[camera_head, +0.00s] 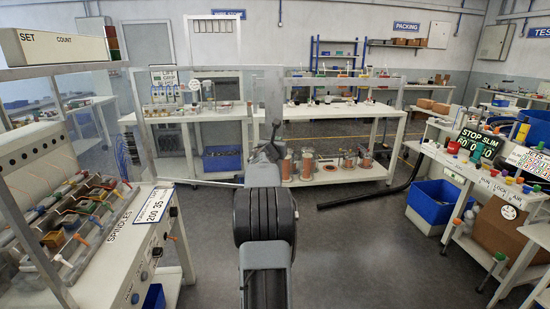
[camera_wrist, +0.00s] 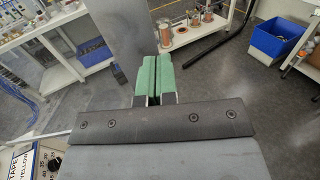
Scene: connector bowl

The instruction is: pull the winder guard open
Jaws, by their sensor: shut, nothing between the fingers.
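The winder (camera_head: 85,215) stands at the left, with a SPINDLES label and rows of spindles behind a pale frame. A see-through panel that looks like its guard (camera_head: 232,90) stands upright in the middle of the head view. A greyish panel (camera_wrist: 118,35) shows left of my fingers in the wrist view; I cannot tell if it is the same one. A thin pale rod (camera_head: 208,184) runs from the winder toward my arm. My gripper (camera_wrist: 153,80) has its green pads together and holds nothing. In the head view my arm partly hides it. Contact with the panel cannot be told.
A white bench with copper spools (camera_head: 328,165) stands ahead. A blue bin (camera_head: 433,203) and a bench with coloured caps (camera_head: 500,190) are at the right. A black bar (camera_head: 365,195) lies on the floor. Open floor lies right of my arm.

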